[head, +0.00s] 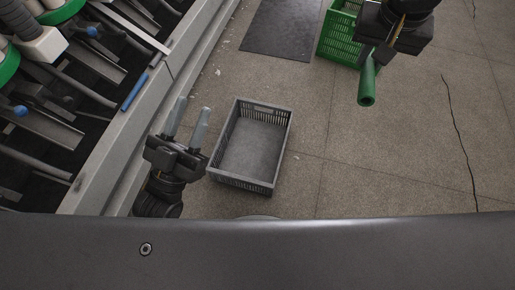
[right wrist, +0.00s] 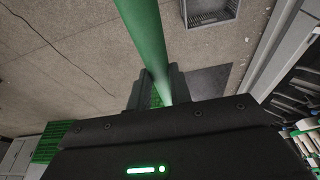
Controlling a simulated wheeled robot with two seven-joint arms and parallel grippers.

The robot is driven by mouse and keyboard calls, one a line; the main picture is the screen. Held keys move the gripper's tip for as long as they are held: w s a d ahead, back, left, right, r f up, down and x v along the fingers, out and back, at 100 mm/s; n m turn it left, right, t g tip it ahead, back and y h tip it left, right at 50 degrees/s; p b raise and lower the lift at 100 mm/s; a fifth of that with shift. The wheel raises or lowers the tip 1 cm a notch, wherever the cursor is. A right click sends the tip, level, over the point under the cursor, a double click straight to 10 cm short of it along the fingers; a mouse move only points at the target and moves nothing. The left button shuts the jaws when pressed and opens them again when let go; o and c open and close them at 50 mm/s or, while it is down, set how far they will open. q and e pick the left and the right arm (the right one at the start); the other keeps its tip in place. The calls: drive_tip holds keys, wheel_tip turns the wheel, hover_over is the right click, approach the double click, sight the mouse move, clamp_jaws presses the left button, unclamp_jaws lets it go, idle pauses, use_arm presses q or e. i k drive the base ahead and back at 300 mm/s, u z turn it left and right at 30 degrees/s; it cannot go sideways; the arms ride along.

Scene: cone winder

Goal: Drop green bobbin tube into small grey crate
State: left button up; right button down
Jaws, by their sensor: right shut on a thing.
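The green bobbin tube (head: 367,83) is held by my right gripper (head: 376,50) at the upper right of the head view. In the right wrist view the tube (right wrist: 143,35) runs up out of my right gripper (right wrist: 158,88), which is shut on it. The small grey crate (head: 228,178) stands on the floor in the middle of the head view and looks empty. Its edge also shows at the top of the right wrist view (right wrist: 210,20). The tube is apart from it, to the right and further back. My left gripper (head: 188,122) is open and empty, left of the crate.
A green crate (head: 338,40) stands on the floor behind my right gripper. A dark mat (head: 278,28) lies at the top. The winding machine (head: 95,175) runs along the left side. The floor right of the grey crate is clear, with a crack.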

sight(259, 151)
drive_tip(key=z, duration=1.25)
drive_tip(key=i, duration=0.4)
drive_tip(key=u, duration=2.35)
